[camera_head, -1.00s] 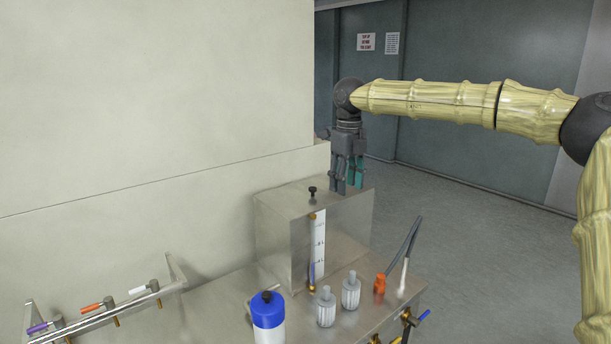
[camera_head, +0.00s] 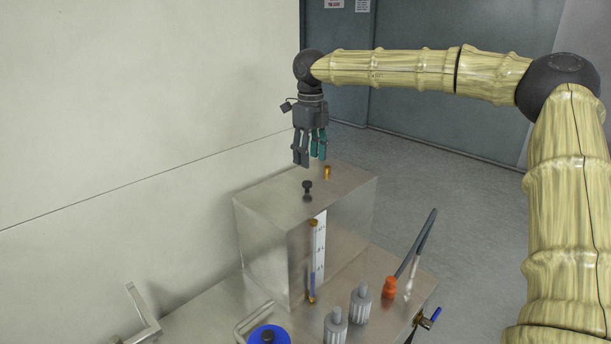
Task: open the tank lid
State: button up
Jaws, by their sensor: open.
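The tank (camera_head: 265,236) is a steel box standing on a steel bench, with a level gauge (camera_head: 317,258) on its front. Its lid (camera_head: 331,198) is the flat top, and it looks closed. A black knob (camera_head: 307,187) stands upright on the lid. A small brass fitting (camera_head: 327,172) sits behind it to the right. My gripper (camera_head: 310,164) points down above the lid, near the back and close over the knob and fitting. Its fingers are apart with nothing between them. I cannot tell the exact height gap.
Two grey ribbed fittings (camera_head: 361,304), an orange cap (camera_head: 389,288) and a dark hose or handle (camera_head: 417,244) stand in front and to the right of the tank. A blue lid (camera_head: 268,337) shows at the bottom. A pale wall (camera_head: 150,90) rises behind on the left.

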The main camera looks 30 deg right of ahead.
aim_at(307, 181)
jog(key=f, duration=0.2)
jog(key=w+f, duration=0.1)
jog(key=f, duration=0.1)
jog(key=w+f+p, duration=0.1)
jog(key=f, duration=0.1)
jog(key=shift+a+f, duration=0.1)
jog(key=shift+f, duration=0.2)
jog(key=shift+s+f, duration=0.15)
jog(key=shift+f, duration=0.2)
jog(key=shift+s+f+p, duration=0.25)
jog(key=shift+s+p, duration=0.05)
jog(key=shift+s, duration=0.2)
jog(key=shift+w+f, duration=0.4)
jog(key=shift+s+r, duration=0.1)
jog(key=shift+s, duration=0.1)
jog(key=c, duration=0.4)
jog(key=shift+r, duration=0.1)
grip_shut()
